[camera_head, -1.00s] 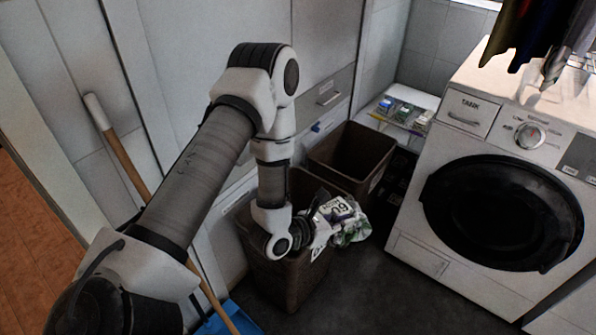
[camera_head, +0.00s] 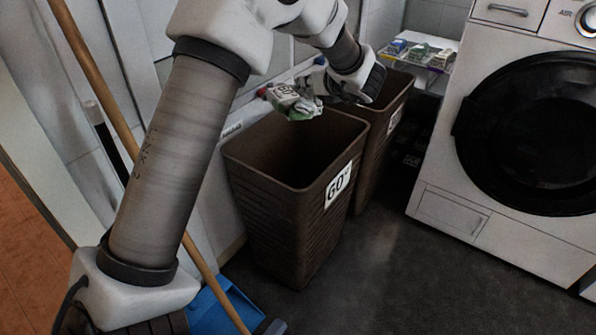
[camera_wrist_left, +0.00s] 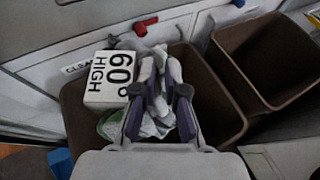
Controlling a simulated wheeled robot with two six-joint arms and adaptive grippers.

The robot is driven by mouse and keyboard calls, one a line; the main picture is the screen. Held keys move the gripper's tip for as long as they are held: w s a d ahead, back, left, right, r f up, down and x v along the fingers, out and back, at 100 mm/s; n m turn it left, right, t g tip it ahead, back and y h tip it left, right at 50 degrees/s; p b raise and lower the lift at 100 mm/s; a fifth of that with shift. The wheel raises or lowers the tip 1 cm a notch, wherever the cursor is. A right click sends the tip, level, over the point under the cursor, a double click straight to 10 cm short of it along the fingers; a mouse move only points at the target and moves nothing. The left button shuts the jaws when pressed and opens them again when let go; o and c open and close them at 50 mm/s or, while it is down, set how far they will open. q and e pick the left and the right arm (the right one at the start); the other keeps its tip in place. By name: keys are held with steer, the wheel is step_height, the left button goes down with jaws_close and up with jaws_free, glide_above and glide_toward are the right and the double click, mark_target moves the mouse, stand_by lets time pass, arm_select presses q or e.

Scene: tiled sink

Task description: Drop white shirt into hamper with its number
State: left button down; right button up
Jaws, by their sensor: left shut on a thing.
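The white shirt (camera_head: 293,103) hangs bunched from my left gripper (camera_head: 322,84), with some green on it and a tag that reads "60° HIGH" in the wrist view (camera_wrist_left: 108,80). My left gripper (camera_wrist_left: 160,92) is shut on the shirt's cloth. In the head view, shirt and gripper are above the back rim of the near brown hamper (camera_head: 238,165), whose white label (camera_head: 338,185) reads 60°. The inside of this hamper looks dark and empty. A second brown hamper (camera_head: 397,84) stands behind it, partly hidden by my arm; its label is too small to read. My right gripper is not in view.
A white washing machine (camera_head: 450,190) stands to the right. A shelf (camera_head: 440,62) with small boxes is at the back. A wooden handle (camera_head: 95,80) leans at the left, and a blue dustpan (camera_head: 215,308) lies on the floor. Dark floor is clear between hamper and machine.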

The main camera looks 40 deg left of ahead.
mark_target(310, 102)
arm_select(q)
step_height(310, 102, down, 6)
steer(key=shift+r+b, duration=0.1)
steer(key=shift+b, duration=1.1)
steer(key=c, duration=1.2)
jaws_free()
steer(key=shift+s, duration=0.1)
steer(key=shift+o, duration=0.2)
steer(key=v, duration=1.2)
